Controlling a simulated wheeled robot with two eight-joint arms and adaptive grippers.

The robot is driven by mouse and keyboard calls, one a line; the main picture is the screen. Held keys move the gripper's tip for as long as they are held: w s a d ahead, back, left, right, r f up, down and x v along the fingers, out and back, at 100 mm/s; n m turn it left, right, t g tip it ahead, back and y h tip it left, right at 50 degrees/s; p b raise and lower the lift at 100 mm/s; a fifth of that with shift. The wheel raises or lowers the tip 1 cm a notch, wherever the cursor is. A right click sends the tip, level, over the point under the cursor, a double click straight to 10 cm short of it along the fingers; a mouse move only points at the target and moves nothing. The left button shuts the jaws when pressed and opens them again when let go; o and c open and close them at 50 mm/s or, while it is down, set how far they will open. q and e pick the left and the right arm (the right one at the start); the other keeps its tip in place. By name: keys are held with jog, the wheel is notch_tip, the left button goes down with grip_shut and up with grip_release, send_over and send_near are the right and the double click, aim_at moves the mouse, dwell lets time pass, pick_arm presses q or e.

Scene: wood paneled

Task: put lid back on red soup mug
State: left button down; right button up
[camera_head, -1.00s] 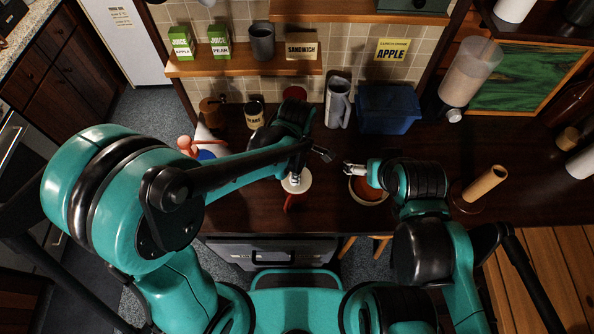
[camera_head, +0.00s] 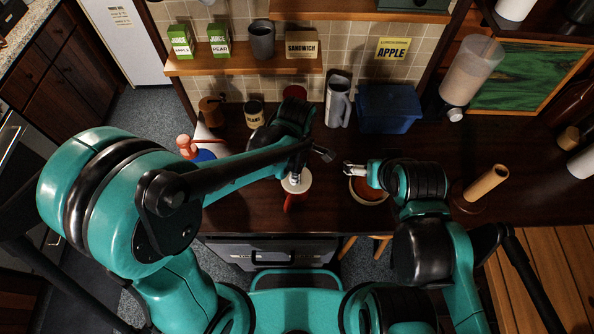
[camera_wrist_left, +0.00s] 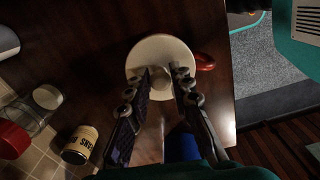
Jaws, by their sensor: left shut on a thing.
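The white round lid (camera_wrist_left: 160,50) fills the middle of the left wrist view and also shows in the head view (camera_head: 304,184). My left gripper (camera_wrist_left: 163,76) is shut on the lid's knob, pointing down. The red soup mug (camera_wrist_left: 205,61) is mostly hidden under the lid; its red handle sticks out to the right in the wrist view and toward me in the head view (camera_head: 289,203). I cannot tell whether the lid touches the mug's rim. My right gripper (camera_head: 350,169) is beside the brown-orange bowl; its fingers are too small to read.
The bowl (camera_head: 370,194) stands right of the mug. A blue bin (camera_head: 389,108), a grey pitcher (camera_head: 338,104) and a labelled can (camera_head: 254,113) stand at the back. A paper roll holder (camera_head: 483,187) is at the right. The counter's front edge is close to the mug.

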dwell(0.7)
pick_arm(q)
jog(key=c, duration=0.8)
grip_release()
jog(key=shift+r, duration=0.1)
jog(key=shift+r+p, duration=2.5)
jog(key=shift+r, duration=0.85)
grip_shut()
